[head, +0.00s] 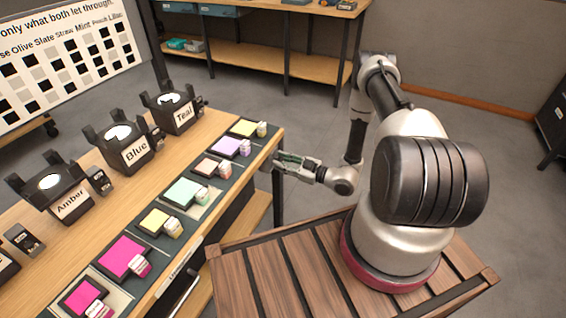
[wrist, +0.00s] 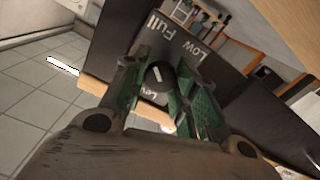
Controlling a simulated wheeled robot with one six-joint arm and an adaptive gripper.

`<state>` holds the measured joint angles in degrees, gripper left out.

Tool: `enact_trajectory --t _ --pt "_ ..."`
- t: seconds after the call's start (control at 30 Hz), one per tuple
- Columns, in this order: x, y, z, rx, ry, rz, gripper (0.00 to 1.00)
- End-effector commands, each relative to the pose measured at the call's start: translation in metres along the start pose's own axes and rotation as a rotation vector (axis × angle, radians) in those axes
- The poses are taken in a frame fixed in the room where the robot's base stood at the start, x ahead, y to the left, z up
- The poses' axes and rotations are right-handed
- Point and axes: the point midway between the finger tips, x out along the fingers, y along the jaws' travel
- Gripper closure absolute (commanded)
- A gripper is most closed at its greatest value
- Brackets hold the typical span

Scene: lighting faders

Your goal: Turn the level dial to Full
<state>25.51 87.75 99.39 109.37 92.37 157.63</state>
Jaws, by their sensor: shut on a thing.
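The level dial (wrist: 160,76) is a dark round knob with a short white mark on a black panel. In the wrist view it sits between the two green-padded fingers of my gripper (wrist: 158,92), which is shut on it. The word Full (wrist: 153,36) is on the panel up and left of the dial, and Low (wrist: 209,48) is up and right. A partly hidden level label (wrist: 150,93) shows below the dial. I cannot tell which word the white mark faces. In the head view my gripper (head: 280,161) is at the table's right end; the dial is hidden there.
The wooden table (head: 225,131) carries lamps labelled Amber (head: 70,206), Blue (head: 135,150) and Teal (head: 183,115), and a row of coloured gel swatches (head: 187,190) along its near edge. A workbench (head: 240,62) stands at the back. The floor beyond my arm is clear.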

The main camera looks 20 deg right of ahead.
Motion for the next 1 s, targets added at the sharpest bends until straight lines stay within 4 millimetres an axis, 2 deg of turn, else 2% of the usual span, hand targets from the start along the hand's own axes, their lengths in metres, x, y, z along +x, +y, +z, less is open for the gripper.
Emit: enact_trajectory --t 0.3,0.8,0.83,0.93,1.0 --pt "-0.0004 0.0000 0.0004 0.107 -0.001 0.000 0.95" --pt "-0.0003 0.0001 0.0001 0.124 0.000 0.000 0.96" --pt "-0.0003 0.0001 0.0001 0.124 0.000 0.000 0.70" --pt "-0.0002 0.0001 0.0000 0.124 0.000 0.000 0.52" --pt "-0.0002 0.0002 0.0000 0.124 0.000 0.000 0.49"
